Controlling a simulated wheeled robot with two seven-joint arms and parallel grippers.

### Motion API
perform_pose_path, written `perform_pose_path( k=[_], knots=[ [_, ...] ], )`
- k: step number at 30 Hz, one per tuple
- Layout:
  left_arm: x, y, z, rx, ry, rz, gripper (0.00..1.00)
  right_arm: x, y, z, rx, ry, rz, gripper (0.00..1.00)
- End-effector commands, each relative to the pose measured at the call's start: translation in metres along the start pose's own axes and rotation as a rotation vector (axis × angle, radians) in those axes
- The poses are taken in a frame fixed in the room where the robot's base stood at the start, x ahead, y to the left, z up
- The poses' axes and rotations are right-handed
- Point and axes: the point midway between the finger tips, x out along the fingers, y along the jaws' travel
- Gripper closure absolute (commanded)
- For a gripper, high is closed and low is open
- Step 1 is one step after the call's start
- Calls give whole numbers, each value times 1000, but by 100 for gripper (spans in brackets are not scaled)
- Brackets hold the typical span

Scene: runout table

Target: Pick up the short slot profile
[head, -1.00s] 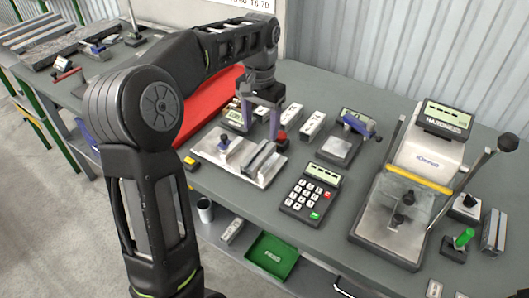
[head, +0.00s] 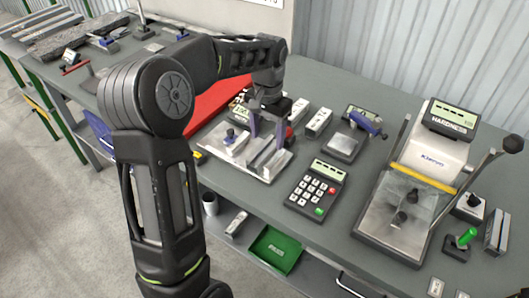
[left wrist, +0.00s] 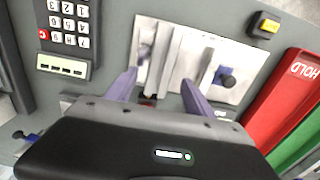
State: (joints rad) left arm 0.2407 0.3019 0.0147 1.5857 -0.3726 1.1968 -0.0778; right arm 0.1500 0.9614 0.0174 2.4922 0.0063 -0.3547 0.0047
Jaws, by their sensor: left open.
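A grey slotted profile (head: 264,154), which looks like the short slot profile, lies on a pale metal plate (head: 272,177) near the table's front edge. It also shows in the left wrist view (left wrist: 166,62), with my left gripper's fingers on either side of its near end. My left gripper (head: 267,133) is open and empty, pointing down just above the profile. In the left wrist view the gripper (left wrist: 160,86) shows two purple fingers spread apart. I cannot tell whether they touch the profile. The profile's far end in the head view is partly hidden by the fingers. My right gripper is out of view.
A blue-knobbed stop (head: 232,138) stands on the plate beside the profile. A keypad (head: 317,188) lies to the right, and a hardness tester (head: 432,160) further right. A red tray (head: 205,104) is behind the arm. Another grey slotted piece (head: 497,232) stands at far right.

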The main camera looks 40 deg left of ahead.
Motion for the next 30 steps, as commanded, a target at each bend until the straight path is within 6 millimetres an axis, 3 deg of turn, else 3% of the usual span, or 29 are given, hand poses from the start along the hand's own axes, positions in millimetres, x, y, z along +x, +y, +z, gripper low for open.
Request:
perform_pose_path(
  k=[7,24,30],
  knots=[
    [27,1,0,0,-1,1,38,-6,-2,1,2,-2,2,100],
    [28,0,0,0,0,1,38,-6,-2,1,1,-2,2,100],
    [28,1,0,0,0,1,53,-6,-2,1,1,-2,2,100]
  ],
)
